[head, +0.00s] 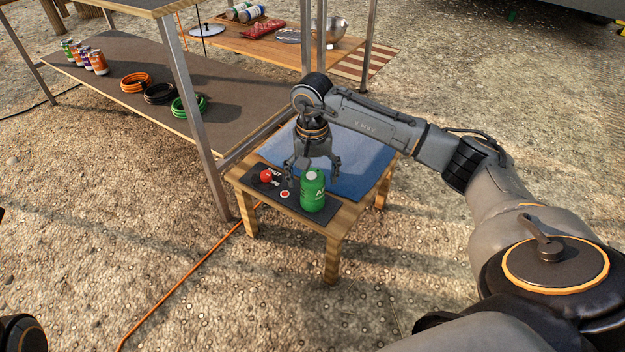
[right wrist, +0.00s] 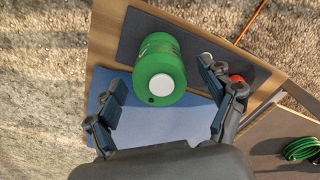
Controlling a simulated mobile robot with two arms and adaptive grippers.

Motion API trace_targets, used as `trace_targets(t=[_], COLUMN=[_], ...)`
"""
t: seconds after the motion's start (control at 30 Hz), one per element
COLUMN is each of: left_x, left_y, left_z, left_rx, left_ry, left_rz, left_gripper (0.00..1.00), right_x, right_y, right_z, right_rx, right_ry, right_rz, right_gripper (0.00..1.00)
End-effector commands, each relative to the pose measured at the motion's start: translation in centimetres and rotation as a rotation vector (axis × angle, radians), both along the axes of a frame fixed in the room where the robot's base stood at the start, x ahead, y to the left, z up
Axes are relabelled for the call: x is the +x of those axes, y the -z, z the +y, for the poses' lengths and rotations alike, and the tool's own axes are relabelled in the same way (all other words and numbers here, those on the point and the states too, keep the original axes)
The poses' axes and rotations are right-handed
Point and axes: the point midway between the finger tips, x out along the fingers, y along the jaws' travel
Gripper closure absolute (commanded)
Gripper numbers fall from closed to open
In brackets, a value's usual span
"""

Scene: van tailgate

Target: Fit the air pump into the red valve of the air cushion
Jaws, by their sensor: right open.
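The green air pump (head: 313,190), a cylinder with a white cap, stands upright on a dark mat (head: 262,192) at the front of a small wooden table. It also shows in the right wrist view (right wrist: 160,62). The blue air cushion (head: 345,160) lies flat at the back of the table. A red round knob (head: 266,176) and a small red-and-white disc (head: 285,194) are left of the pump; I cannot tell which is the valve. My right gripper (head: 313,172) is open and empty, pointing down just behind the pump. My left gripper is out of view.
A shelf frame with a metal post (head: 192,110) stands close to the table's left side. Its board carries hose coils (head: 160,93) and cans (head: 98,62). A wooden board with a bowl (head: 332,29) is behind. An orange cable (head: 180,285) crosses the gravel; the ground in front is clear.

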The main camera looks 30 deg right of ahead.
Motion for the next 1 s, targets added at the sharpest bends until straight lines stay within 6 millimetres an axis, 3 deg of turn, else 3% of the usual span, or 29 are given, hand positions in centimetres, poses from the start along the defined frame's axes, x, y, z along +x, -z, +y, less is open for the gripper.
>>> trace_targets(t=[0.3, 0.5, 1.0], left_x=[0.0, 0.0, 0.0], left_y=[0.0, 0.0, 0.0], left_z=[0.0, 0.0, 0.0], left_rx=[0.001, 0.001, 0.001], left_ry=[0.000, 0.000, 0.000], left_rz=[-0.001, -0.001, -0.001], left_gripper=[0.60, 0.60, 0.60], right_x=[0.1, 0.1, 0.0], right_y=[-6.8, -9.7, -10.6], right_z=[0.0, 0.0, 0.0], right_rx=[-0.001, -0.001, 0.000], right_ry=[0.000, 0.001, 0.001], right_rz=[-0.006, -0.004, -0.001], right_gripper=[0.18, 0.18, 0.18])
